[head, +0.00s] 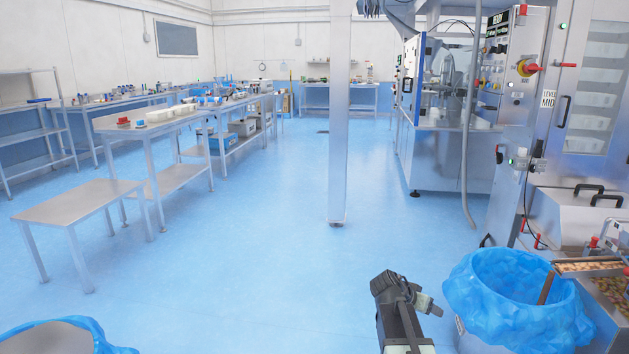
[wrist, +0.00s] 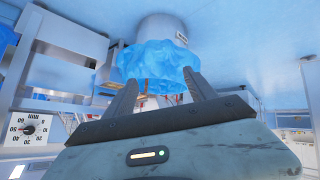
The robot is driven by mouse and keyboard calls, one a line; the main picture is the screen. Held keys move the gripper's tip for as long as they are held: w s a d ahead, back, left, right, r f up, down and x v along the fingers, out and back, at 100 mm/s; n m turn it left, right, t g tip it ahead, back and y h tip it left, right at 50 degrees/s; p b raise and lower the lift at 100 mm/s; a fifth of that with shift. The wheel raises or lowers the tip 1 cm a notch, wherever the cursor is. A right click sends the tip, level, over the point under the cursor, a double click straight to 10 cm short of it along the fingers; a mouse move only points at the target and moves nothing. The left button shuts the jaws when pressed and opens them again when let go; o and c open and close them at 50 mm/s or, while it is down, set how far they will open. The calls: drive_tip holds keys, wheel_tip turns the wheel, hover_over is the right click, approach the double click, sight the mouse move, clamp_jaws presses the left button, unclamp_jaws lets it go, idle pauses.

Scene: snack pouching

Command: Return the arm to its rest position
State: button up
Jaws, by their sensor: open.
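My arm (head: 402,312) shows at the bottom of the head view, left of a bin lined with a blue bag. In the wrist view my gripper (wrist: 163,84) has its two dark fingers spread apart, with nothing held between them. Beyond the fingertips is a blue-lined metal bin (wrist: 158,62), which appears upside down in that view. I cannot tell the exact distance between the fingers and the bin.
The blue-lined bin (head: 515,290) stands at lower right, beside a machine tray (head: 590,266) holding snack pieces. Another blue liner (head: 95,330) shows at lower left. A low metal table (head: 80,200) and a pillar (head: 339,120) stand ahead, with clear blue floor between.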

drive_tip(key=s+a+f+n+g+y, duration=0.2)
drive_tip(key=s+a+f+n+y, duration=0.25)
drive_tip(key=s+a, duration=0.55)
drive_tip(key=s+a+f+n+g+y, duration=0.25)
drive_tip(key=s+a+n+y, duration=0.2)
drive_tip(key=a, duration=0.95)
wheel_tip(320, 180, up, 30)
drive_tip(key=p, duration=3)
drive_tip(key=shift+s+d+p, duration=0.3)
drive_tip(key=shift+s+p, duration=0.05)
drive_tip(key=shift+f+t, duration=0.1)
drive_tip(key=shift+t, duration=0.15)
